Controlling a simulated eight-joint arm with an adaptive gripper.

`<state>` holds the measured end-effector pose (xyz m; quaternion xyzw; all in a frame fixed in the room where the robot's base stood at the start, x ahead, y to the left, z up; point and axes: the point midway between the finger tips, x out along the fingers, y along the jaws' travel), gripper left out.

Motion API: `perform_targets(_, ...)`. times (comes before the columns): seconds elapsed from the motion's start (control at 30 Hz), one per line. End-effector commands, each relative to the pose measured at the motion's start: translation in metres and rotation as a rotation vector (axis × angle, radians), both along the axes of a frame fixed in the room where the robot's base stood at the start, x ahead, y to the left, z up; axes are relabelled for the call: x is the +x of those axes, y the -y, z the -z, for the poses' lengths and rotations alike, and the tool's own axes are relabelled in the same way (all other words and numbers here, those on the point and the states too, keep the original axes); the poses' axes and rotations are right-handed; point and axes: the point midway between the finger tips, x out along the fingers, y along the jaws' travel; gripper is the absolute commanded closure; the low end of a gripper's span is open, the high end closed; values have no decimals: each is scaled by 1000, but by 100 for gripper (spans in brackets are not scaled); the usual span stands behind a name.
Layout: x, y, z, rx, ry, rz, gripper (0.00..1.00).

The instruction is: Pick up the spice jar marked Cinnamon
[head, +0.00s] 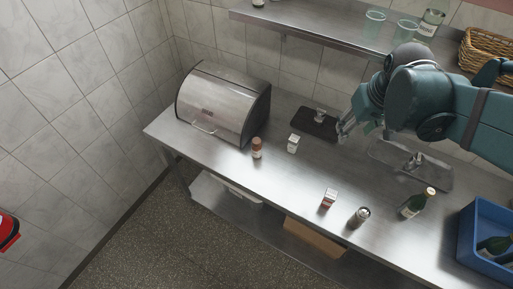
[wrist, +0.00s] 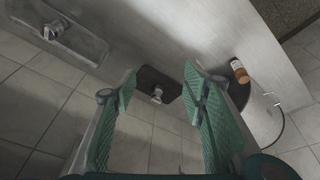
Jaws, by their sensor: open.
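A small jar with a reddish-brown cap and a pale label (head: 257,148) stands in front of the bread box on the steel counter (head: 300,173). It also shows in the wrist view (wrist: 239,71), to the right of my fingers. A second jar with a metal-coloured lid (head: 359,217) stands near the counter's front edge. The writing on both jars is too small to read, so I cannot tell which is Cinnamon. My gripper (head: 346,130) is open and empty over the back of the counter, right of the brown-capped jar. Its teal fingers (wrist: 160,75) are spread apart in the wrist view.
The bread box (head: 222,100) is at left. A dark board (head: 316,124) lies below my gripper's left side. Small cartons (head: 293,143) (head: 329,198), a bottle (head: 416,203) and a blue crate (head: 470,238) stand on the counter. A shelf (head: 310,33) runs above.

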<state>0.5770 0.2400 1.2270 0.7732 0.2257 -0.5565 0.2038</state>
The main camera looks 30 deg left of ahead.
Motion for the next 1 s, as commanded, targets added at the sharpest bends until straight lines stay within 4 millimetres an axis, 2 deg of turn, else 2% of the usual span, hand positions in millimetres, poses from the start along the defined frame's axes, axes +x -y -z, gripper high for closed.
perform_targets(0.03, 3, -12, 4, -6, -9, -22, 57)
perform_targets(0.5, 18, -112, 47, -66, -86, -212, 57)
perform_targets(1.0, 9, -221, 112, -134, -163, -416, 57)
